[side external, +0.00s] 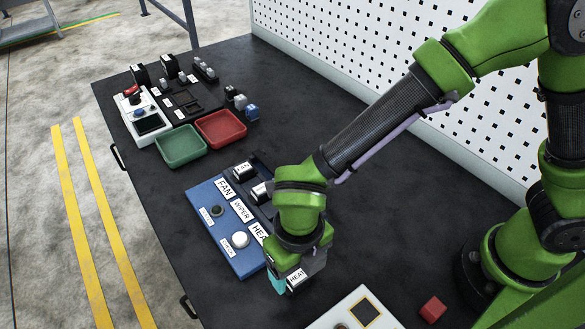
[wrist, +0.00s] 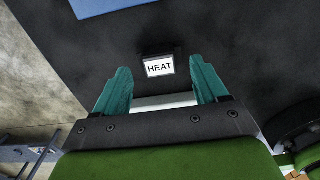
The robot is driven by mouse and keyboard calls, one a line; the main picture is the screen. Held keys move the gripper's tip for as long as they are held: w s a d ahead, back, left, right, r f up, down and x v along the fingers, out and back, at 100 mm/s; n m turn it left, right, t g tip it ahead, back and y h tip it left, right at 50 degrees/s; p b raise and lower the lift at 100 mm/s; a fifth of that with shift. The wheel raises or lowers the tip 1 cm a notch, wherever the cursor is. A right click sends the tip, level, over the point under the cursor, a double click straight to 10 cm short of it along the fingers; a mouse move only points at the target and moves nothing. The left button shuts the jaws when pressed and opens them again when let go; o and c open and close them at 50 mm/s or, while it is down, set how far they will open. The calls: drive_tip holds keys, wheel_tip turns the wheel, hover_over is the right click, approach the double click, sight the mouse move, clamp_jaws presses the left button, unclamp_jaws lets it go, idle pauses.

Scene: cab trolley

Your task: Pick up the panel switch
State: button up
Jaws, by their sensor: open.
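The panel switch, a black block with a white HEAT label, shows below my wrist in the side view (side external: 296,277) and ahead of my fingers in the wrist view (wrist: 159,67). My gripper (wrist: 160,78) is open, with one teal finger on each side of the switch's line. A gap shows between the switch and each finger. In the side view one teal fingertip shows beside the switch; the other is hidden. The blue panel (side external: 213,235) lies behind my gripper, with FAN, WIPER and HEAT labels. My arm hides part of its HEAT end.
Two switches (side external: 243,171) sit in the panel's black strip. A green tray (side external: 181,146) and a red tray (side external: 221,127) stand further back beside several small controls. A red cube (side external: 433,309) and a white panel (side external: 334,318) lie in front. A perforated wall (side external: 400,60) bounds the right.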

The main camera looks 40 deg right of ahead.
wheel_tip(320, 180, down, 2)
drive_tip(key=shift+f, duration=0.1)
drive_tip(key=c, duration=1.1)
drive_tip(key=shift+c, duration=0.2)
